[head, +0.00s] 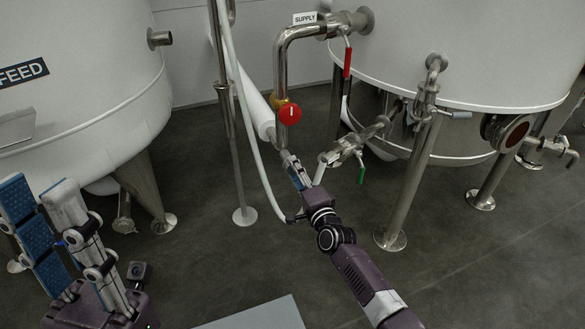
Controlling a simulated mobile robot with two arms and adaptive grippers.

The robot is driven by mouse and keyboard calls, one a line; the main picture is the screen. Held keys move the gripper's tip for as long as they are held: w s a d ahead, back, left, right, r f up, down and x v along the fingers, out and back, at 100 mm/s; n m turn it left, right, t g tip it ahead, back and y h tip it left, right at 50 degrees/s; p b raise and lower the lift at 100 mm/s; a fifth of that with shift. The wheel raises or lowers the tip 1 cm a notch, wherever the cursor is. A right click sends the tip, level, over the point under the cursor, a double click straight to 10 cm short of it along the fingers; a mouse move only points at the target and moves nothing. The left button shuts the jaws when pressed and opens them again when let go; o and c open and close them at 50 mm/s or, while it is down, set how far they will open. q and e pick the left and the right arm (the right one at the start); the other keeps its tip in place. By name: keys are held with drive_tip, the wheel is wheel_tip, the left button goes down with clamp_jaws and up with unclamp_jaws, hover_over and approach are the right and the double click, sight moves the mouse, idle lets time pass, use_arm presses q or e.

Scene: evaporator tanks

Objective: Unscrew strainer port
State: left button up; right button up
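A steel supply pipe (281,72) comes down from the right tank and carries a round red fitting (288,113). Below it, steel fittings with a valve (344,150) and a green-tipped handle (361,174) run toward the right tank. I cannot tell which of these fittings is the strainer port. My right gripper (289,158) is at the lower end of the supply pipe, beside these fittings. Its fingertips overlap the pipe end, so contact and grip are unclear. My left gripper (38,188) is open and empty at the lower left, fingers pointing up, far from the pipework.
The feed tank (75,90) stands at the left and another white tank (470,50) at the right. A white hose (246,115) and steel posts stand nearby. The grey floor (480,270) at the lower right is clear.

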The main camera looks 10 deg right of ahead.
drive_tip(key=m+b, duration=0.2)
drive_tip(key=m, duration=0.8)
drive_tip(key=shift+a, duration=0.1)
drive_tip(key=shift+c, duration=0.7)
clamp_jaws()
drive_tip(key=n, duration=0.5)
drive_tip(key=n+p, duration=0.1)
drive_tip(key=n, duration=0.4)
drive_tip(key=shift+f, duration=0.1)
